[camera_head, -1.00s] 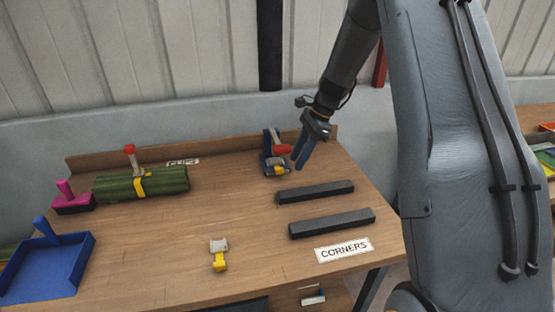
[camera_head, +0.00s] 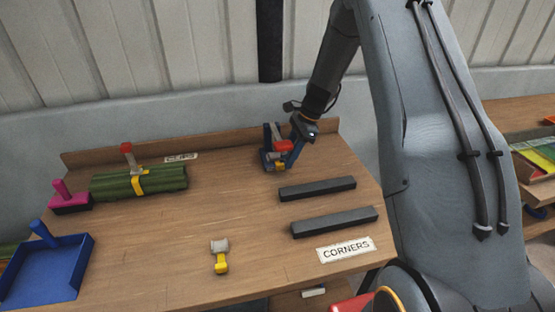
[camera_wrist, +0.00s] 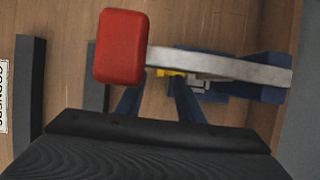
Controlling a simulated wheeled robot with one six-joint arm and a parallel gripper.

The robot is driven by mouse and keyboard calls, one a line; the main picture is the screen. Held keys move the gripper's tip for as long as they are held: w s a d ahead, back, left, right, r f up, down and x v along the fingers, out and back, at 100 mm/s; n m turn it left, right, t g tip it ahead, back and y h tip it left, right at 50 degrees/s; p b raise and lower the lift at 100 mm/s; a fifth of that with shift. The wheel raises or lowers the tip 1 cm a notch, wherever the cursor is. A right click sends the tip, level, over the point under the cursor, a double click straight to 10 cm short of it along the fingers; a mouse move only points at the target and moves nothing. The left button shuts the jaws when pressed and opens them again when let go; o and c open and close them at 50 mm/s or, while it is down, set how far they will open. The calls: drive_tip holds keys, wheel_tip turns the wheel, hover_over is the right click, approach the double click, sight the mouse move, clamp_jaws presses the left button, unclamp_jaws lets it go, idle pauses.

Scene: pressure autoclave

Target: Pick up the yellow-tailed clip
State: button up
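A small grey clip with a yellow tail (camera_head: 220,257) lies alone on the wooden table towards the front. A second small grey-and-yellow piece (camera_head: 280,166) sits at the blue fixture (camera_head: 268,150) at the back. In the wrist view its yellow part (camera_wrist: 170,72) shows beneath the metal lever. My gripper (camera_head: 291,163) is at this fixture, well away from the front clip. In the wrist view, my blue fingers (camera_wrist: 158,82) stand apart around the yellow part, with the tips partly hidden by the lever. I cannot tell whether they touch it.
The fixture's red handle (camera_wrist: 120,47) and metal lever (camera_wrist: 220,66) pass close above my fingers. Two dark bars (camera_head: 317,189) (camera_head: 334,222) lie in front. A green bundle (camera_head: 110,185), a magenta-handled block (camera_head: 69,203) and a blue tray (camera_head: 72,272) are left. The table middle is clear.

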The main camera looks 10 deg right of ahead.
drive_tip(key=shift+x, duration=1.1)
drive_tip(key=shift+a, duration=0.1)
clamp_jaws()
drive_tip(key=shift+r, duration=0.2)
